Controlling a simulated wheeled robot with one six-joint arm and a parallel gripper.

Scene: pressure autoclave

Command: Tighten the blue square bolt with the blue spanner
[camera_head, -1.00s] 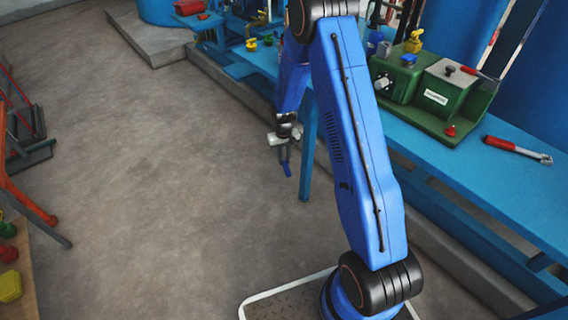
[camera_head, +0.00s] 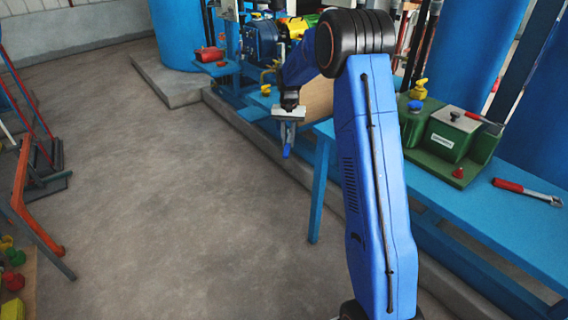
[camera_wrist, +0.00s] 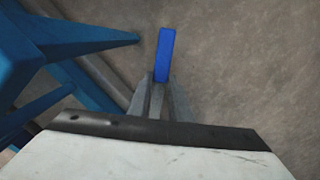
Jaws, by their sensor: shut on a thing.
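My gripper (camera_head: 287,136) is shut on the blue spanner (camera_head: 287,152), which hangs below the fingers in the head view. In the wrist view, the spanner (camera_wrist: 166,55) sticks out beyond the closed fingers (camera_wrist: 160,100). Its far part shows as a plain blue bar, and the rest is hidden by the fingers. The gripper is in the air in front of the blue bench, over the grey floor. I cannot make out the blue square bolt in either view.
The blue bench (camera_head: 480,212) runs along the right, with a green machine (camera_head: 447,140) and a red-handled tool (camera_head: 528,191) on it. A blue pump-like machine (camera_head: 260,42) stands farther back. A bench leg (camera_head: 319,190) is near the gripper.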

